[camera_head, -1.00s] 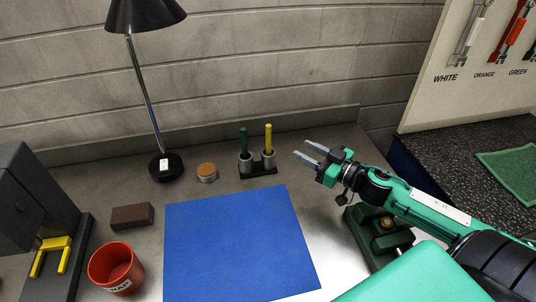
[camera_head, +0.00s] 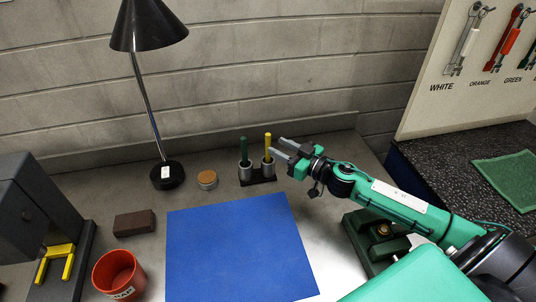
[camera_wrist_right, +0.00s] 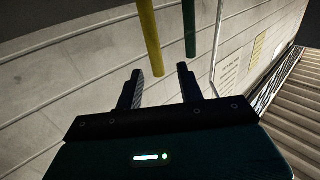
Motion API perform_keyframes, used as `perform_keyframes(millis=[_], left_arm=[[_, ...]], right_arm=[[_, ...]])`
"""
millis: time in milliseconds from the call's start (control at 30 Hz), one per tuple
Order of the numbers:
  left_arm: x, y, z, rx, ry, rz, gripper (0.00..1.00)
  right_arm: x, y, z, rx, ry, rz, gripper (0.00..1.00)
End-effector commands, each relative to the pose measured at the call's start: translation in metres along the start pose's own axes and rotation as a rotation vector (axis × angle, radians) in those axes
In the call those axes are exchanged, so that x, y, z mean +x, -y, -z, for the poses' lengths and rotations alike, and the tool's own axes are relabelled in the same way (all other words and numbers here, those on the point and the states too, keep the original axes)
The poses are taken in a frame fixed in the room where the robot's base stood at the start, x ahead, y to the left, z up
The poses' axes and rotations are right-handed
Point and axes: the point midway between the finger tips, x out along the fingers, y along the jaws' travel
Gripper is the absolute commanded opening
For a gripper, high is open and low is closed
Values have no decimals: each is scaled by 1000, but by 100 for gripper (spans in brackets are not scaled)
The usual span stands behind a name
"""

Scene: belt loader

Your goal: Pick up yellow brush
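The yellow brush (camera_head: 267,146) stands upright in the right cup of a dark two-cup holder (camera_head: 258,180). A green brush (camera_head: 243,150) stands in the left cup. My right gripper (camera_head: 277,147) is open and empty, with its fingertips close to the right of the yellow brush. In the right wrist view, the yellow brush (camera_wrist_right: 149,38) and the green brush (camera_wrist_right: 189,28) show beyond the open fingers of my right gripper (camera_wrist_right: 158,75). The yellow brush appears ahead of the gap, not clearly between the fingers. My left gripper is out of view.
A blue mat (camera_head: 240,250) lies in front of the holder. A round tin (camera_head: 207,180), black lamp (camera_head: 166,174), brown block (camera_head: 134,223) and red cup (camera_head: 119,274) are to the left. A green device (camera_head: 380,240) stands beneath my right arm.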

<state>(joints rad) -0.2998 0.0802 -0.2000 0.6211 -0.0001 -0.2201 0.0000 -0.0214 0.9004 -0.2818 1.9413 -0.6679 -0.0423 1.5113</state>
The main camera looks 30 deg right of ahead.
Motion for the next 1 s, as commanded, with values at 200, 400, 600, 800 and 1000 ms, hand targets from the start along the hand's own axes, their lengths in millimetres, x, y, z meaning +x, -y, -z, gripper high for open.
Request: perform_keyframes(millis=[200, 400, 600, 800, 1000], left_arm=[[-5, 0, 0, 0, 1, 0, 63], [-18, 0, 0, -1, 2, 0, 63], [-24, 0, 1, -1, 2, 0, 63], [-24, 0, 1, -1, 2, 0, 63], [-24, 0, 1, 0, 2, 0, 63]], right_arm=[[8, -1, 2, -1, -1, -1, 38], [32, -5, 3, 0, -2, -1, 38], [51, -5, 0, -1, -1, 0, 38], [55, -5, -1, 0, 0, 0, 38], [55, -5, -1, 0, 0, 0, 26]])
